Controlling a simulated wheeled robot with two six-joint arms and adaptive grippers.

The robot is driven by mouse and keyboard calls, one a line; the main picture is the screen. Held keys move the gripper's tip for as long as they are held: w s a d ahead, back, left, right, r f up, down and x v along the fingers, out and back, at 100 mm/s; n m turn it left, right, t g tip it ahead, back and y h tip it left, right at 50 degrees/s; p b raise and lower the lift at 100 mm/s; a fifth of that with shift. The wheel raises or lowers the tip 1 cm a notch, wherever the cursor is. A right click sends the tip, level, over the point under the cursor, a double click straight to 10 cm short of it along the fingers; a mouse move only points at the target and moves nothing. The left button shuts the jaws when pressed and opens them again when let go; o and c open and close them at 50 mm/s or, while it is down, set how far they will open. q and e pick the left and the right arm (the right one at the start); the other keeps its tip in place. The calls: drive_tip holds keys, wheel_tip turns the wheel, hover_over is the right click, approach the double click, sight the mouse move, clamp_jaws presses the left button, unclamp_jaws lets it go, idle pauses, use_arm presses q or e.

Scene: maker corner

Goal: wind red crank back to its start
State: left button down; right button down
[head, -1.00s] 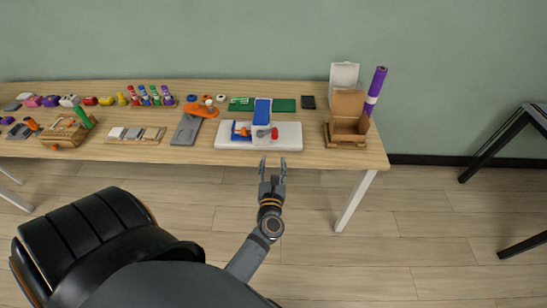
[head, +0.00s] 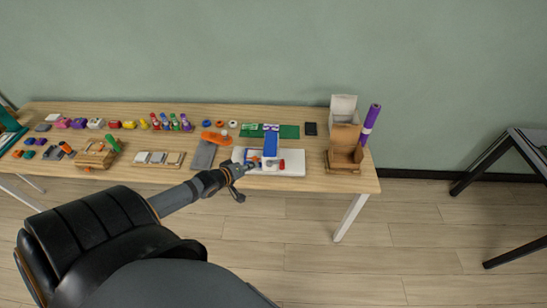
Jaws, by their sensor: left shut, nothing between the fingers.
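The red crank (head: 281,164) is a small red part at the right side of an upright blue-and-white device (head: 270,146). The device stands on a white base plate (head: 294,173) near the table's front edge. My left gripper (head: 250,168) reaches in from the left to the left part of the base plate. It is shut and empty, on the other side of the blue upright from the red crank. It partly hides the blue and orange parts there; I cannot tell whether it touches them. My right gripper is not in view.
A cardboard box (head: 341,159) and a leaning purple roll (head: 370,124) stand at the table's right end. A grey board with an orange part (head: 216,137) lies left of the base plate. Green boards (head: 288,131) lie behind. Several small items fill the table's left half.

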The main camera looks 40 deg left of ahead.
use_arm(q)
drive_tip(key=b+x, duration=0.2)
drive_tip(key=x, duration=0.2)
drive_tip(key=d+f+b+x, duration=0.1)
drive_tip(key=b+x, duration=0.1)
drive_tip(key=x, duration=0.2)
drive_tip(key=s+d+b+x, duration=0.1)
drive_tip(key=b+x, duration=0.2)
drive_tip(key=x, duration=0.1)
drive_tip(key=shift+w+d+f, duration=0.2)
drive_tip(key=shift+w+f, duration=0.15)
drive_tip(key=shift+w+d+f, duration=0.1)
drive_tip(key=shift+f, duration=0.05)
